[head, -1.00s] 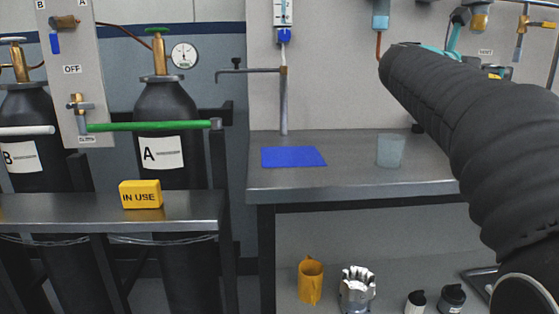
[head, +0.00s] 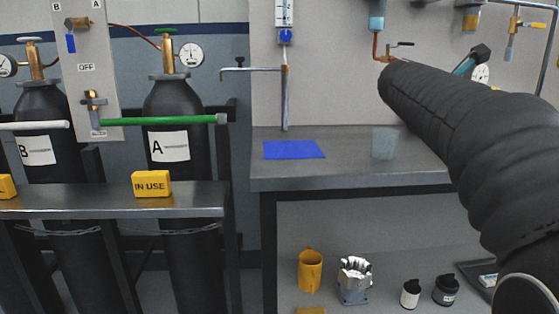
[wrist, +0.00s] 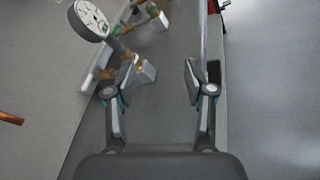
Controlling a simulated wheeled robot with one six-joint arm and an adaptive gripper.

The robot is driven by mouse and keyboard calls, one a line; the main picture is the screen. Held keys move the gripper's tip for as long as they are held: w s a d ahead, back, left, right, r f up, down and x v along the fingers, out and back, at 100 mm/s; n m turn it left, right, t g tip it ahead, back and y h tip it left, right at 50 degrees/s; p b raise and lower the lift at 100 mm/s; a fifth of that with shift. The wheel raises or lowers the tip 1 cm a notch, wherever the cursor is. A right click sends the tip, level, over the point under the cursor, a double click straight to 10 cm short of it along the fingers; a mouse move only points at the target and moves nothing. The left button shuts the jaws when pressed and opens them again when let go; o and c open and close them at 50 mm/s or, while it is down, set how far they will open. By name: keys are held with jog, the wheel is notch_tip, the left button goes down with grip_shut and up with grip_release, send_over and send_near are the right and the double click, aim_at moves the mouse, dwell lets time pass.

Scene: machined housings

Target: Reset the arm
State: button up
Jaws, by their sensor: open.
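My gripper (wrist: 160,85) shows in the wrist view with its two fingers spread wide apart and nothing between them. In the head view my black-sleeved arm fills the right side, and the gripper's fingers are mostly hidden behind it. A round gauge (wrist: 88,19) and brass valve fittings (wrist: 125,55) show at the upper left of the wrist view, near the left finger. I cannot tell how far they are from it.
A steel bench (head: 340,178) carries a blue mat (head: 293,150) and a clear cup (head: 384,143). Gas cylinders (head: 176,110) stand at the left behind a rail with a yellow IN USE block (head: 151,184).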

jog(key=s+a+f+m+y, duration=0.3)
jog(key=f, duration=0.4)
jog(key=s+a+f+m+g+y, duration=0.1)
jog(key=s+a+f+m+y, duration=0.2)
jog(key=f, duration=0.4)
jog(key=s+a+f+m+y, duration=0.2)
jog(key=a+f+m, duration=0.2)
jog(key=f, duration=0.3)
jog(key=s+a+f+m+y, duration=0.2)
jog(key=s+a+f, duration=0.2)
jog(key=s, duration=0.2)
jog(key=s+a+f+m+y+p, duration=0.1)
jog(key=s+a+f+m+y, duration=0.1)
jog(key=s+a, duration=0.3)
jog(key=s+a+f+m+y, duration=0.2)
jog(key=s+a+f, duration=0.3)
jog(key=s, duration=0.3)
jog(key=shift+s+f+m, duration=0.3)
jog(key=shift+s+m, duration=0.05)
jog(key=shift+m, duration=0.05)
